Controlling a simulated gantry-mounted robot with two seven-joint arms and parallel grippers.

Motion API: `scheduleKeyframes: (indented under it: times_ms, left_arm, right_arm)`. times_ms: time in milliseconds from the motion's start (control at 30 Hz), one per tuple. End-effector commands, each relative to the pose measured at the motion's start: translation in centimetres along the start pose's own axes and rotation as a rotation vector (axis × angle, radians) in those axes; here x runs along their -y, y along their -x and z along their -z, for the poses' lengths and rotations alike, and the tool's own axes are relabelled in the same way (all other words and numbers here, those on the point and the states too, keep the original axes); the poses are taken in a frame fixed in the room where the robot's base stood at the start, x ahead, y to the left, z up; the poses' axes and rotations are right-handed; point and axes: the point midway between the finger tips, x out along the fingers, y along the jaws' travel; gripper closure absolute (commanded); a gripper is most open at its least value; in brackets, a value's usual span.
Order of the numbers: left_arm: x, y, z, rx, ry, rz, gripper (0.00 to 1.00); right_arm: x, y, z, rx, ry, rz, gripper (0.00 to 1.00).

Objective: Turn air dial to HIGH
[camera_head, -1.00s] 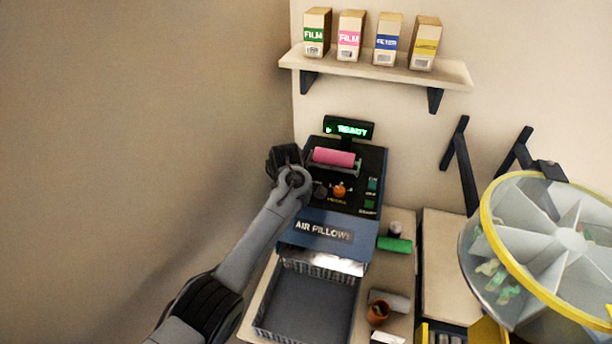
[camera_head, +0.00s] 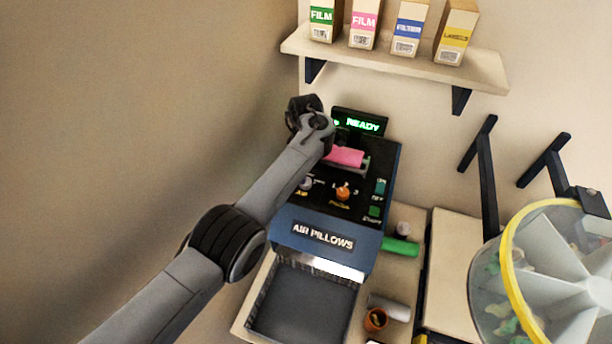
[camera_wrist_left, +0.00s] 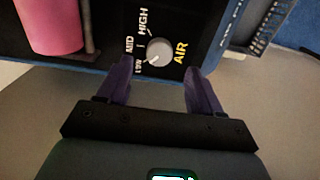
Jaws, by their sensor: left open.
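The air dial (camera_wrist_left: 159,52) is a round, light grey knob on the machine's dark panel, with LOW, MED and HIGH printed around it. Its pale mark appears to point toward LOW. In the head view the dial (camera_head: 306,183) shows left of an orange knob. My left gripper (camera_wrist_left: 158,70) is open, its two purple fingers on either side of the dial's near edge in the wrist view. The dial is between them in the picture; I see no contact and cannot tell the depth gap. In the head view my left wrist hides the fingertips. My right gripper is not in view.
The air pillow machine (camera_head: 322,236) has a lit READY display (camera_head: 360,123) and a pink roll (camera_head: 345,156) near my left wrist. A grey bin (camera_head: 303,303) sits in front. A green roll (camera_head: 400,246) lies at right. The wall at left is bare.

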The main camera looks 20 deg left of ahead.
Motion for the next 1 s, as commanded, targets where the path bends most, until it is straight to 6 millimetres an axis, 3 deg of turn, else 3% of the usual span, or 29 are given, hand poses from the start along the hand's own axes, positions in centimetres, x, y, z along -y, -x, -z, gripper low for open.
scheduleKeyframes:
  times_ms: [300,767,1000]
  left_arm:
    - [0.0,-4.1,0.1,-0.001,0.0,0.002,0.35]
    - [0.0,-5.1,0.0,0.0,0.0,0.0,0.35]
    - [0.0,-5.1,0.0,0.0,0.0,0.0,0.7]
  right_arm:
    - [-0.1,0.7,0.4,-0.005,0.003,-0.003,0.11]
    - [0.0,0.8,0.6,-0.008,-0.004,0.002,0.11]
    - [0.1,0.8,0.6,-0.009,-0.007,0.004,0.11]
